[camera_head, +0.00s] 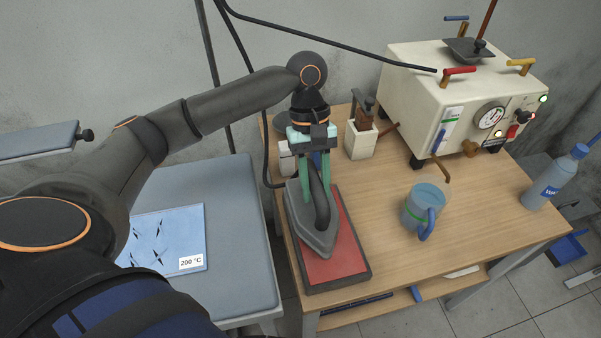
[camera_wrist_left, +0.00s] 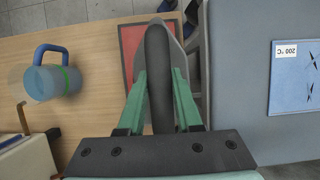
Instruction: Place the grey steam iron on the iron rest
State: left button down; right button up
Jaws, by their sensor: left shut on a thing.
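The grey steam iron (camera_head: 318,222) with a dark handle is over the iron rest, a red pad in a dark frame (camera_head: 340,261), on the wooden table. My left gripper (camera_head: 315,190) is shut on the iron's handle, with its green fingers on either side of it. In the left wrist view the handle (camera_wrist_left: 158,75) runs between the fingers and the red pad (camera_wrist_left: 131,40) shows beside the iron. The iron looks level, its tip toward the near end of the rest. I cannot tell whether its sole touches the pad. My right gripper is not in view.
A cream steam generator (camera_head: 440,95) stands at the back of the table (camera_head: 480,215). A blue-handled jug (camera_head: 424,205) and a bottle (camera_head: 556,178) stand to the right. A grey ironing board (camera_head: 235,220) with a blue cloth marked 200 °C (camera_head: 170,235) lies left. A dark hose hangs behind the iron.

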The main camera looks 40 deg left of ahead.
pick_arm(q)
jog(key=shift+w+d+f, duration=0.15)
jog(key=shift+w+f, duration=0.75)
jog(key=shift+w+d+f, duration=0.15)
jog(key=shift+w+f, duration=0.7)
jog(key=shift+f, duration=1.45)
jog(key=shift+f, duration=0.1)
jog(key=c, duration=1)
grip_release()
jog(key=shift+s+f, duration=0.15)
jog(key=shift+f, duration=0.1)
jog(key=o, duration=0.4)
jog(key=shift+r, duration=0.1)
jog(key=v, duration=1.2)
